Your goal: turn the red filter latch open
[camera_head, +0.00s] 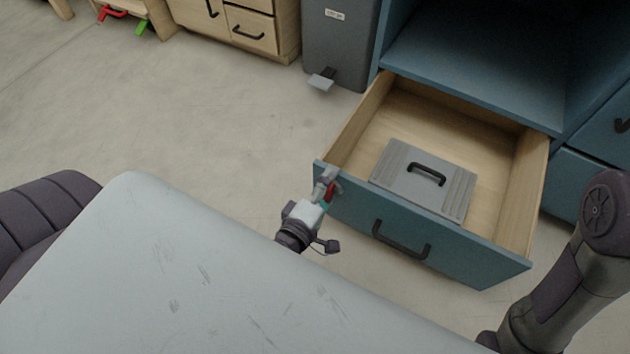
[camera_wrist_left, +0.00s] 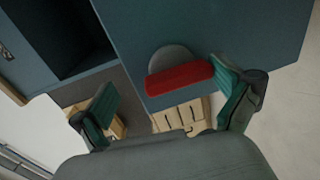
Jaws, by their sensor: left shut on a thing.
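The red filter latch (camera_head: 331,192) is at the left end of the blue drawer's front in the head view, partly hidden by my left gripper (camera_head: 326,184). In the left wrist view the latch (camera_wrist_left: 180,79) is a red bar across a grey round base on a blue panel. The right finger is close to the bar's end; contact at the left finger is not clear. My right gripper is out of view.
The blue drawer (camera_head: 340,211) stands pulled out, with a black handle (camera_head: 400,240). A grey lidded panel with a black grip (camera_head: 395,165) lies in it. A grey pedal bin (camera_head: 340,40) and wooden cabinets (camera_head: 260,45) stand behind. Floor left of the drawer is clear.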

